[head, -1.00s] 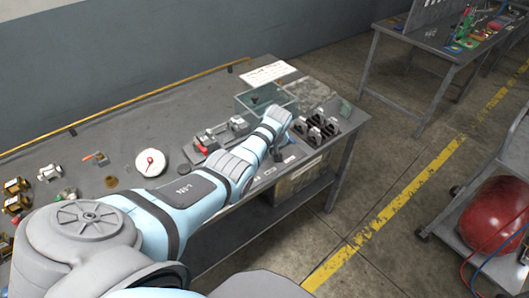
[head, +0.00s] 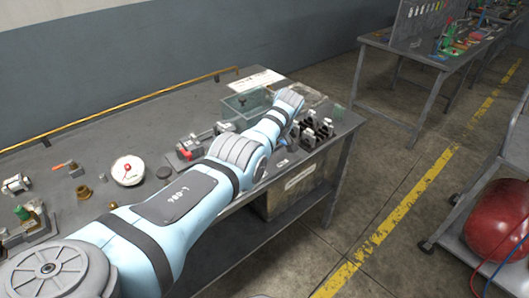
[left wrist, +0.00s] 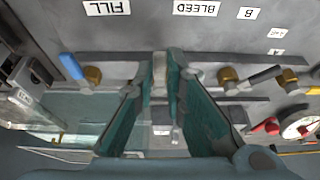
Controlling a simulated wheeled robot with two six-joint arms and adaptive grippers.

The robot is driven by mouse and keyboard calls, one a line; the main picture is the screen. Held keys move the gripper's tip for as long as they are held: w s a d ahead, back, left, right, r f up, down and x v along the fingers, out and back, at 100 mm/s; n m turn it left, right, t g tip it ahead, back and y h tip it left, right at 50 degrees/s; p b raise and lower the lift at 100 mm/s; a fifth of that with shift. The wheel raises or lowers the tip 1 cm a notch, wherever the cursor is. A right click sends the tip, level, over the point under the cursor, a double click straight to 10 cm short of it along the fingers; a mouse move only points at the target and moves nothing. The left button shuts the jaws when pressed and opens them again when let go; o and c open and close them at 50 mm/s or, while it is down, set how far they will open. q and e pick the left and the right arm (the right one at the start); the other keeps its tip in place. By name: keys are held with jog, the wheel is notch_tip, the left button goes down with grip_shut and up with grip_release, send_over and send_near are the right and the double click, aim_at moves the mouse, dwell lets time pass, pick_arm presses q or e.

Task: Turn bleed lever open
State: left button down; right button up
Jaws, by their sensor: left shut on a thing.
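In the left wrist view, my left gripper (left wrist: 163,88) has its two teal fingers close around a narrow pale-grey piece (left wrist: 159,68), which looks like a lever end. The piece is partly hidden by the fingers. A blue lever (left wrist: 70,66) on a brass valve stands left of the fingers. A brass valve (left wrist: 229,75) with a dark handle stands to the right. In the head view, my arm hides the left gripper. My right gripper is not in view.
In the head view, a clear bin (head: 246,103) and several dark fittings (head: 318,130) lie around the arm's far end. A red tank (head: 497,220) on a cart stands at the right.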

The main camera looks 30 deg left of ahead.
pick_arm(q)
jog(key=c, duration=1.7)
grip_release()
jog(key=shift+o, duration=0.2)
jog(key=shift+r, duration=0.1)
jog(key=v, duration=1.2)
